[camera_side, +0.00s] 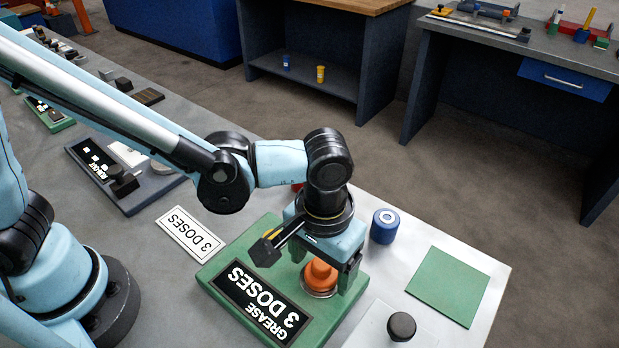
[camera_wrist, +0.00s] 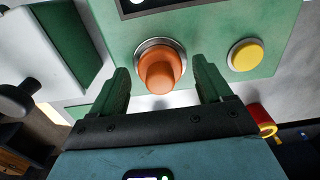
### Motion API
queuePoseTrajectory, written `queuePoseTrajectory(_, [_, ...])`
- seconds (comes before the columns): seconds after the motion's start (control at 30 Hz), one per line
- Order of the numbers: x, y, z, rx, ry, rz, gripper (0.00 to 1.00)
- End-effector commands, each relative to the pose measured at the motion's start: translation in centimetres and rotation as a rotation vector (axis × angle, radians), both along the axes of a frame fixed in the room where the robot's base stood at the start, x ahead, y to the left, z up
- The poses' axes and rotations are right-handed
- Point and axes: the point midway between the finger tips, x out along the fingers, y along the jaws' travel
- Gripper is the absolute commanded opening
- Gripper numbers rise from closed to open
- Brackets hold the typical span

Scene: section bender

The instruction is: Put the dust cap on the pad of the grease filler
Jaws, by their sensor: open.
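The green grease filler box (camera_side: 228,268) bears a black display (camera_side: 264,303) reading "GREASE 3 DOSES". An orange stepped knob (camera_side: 320,274) sits on its top within a silver ring (camera_wrist: 146,43). My gripper (camera_side: 325,264) is open above the box. Its fingers stand on either side of the orange knob (camera_wrist: 160,72), with visible gaps in the wrist view. A black round knob (camera_side: 401,326) stands on a pale plate (camera_side: 372,332) at the front right. A plain green square pad (camera_side: 449,286) lies farther right. I cannot tell for certain which piece is the dust cap.
A blue cylinder (camera_side: 384,226) stands just behind the box. A yellow button (camera_wrist: 246,55) is on the box beside the orange knob. A white "3 DOSES" card (camera_side: 190,233) and a "RUN-OUT" device (camera_side: 121,177) lie left. The table's right edge is near the green pad.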

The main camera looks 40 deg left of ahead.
Motion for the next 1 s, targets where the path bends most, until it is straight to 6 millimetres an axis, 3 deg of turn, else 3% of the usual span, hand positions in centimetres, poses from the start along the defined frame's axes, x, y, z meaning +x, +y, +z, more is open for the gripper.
queuePoseTrajectory(0.27, [0.0,0.0,1.6,0.000,0.000,0.000,0.78])
queuePoseTrajectory(0.8, [0.0,0.0,10.0,0.000,0.000,0.000,0.78])
queuePoseTrajectory(1.0, [0.0,0.0,11.8,0.000,0.000,0.000,0.78])
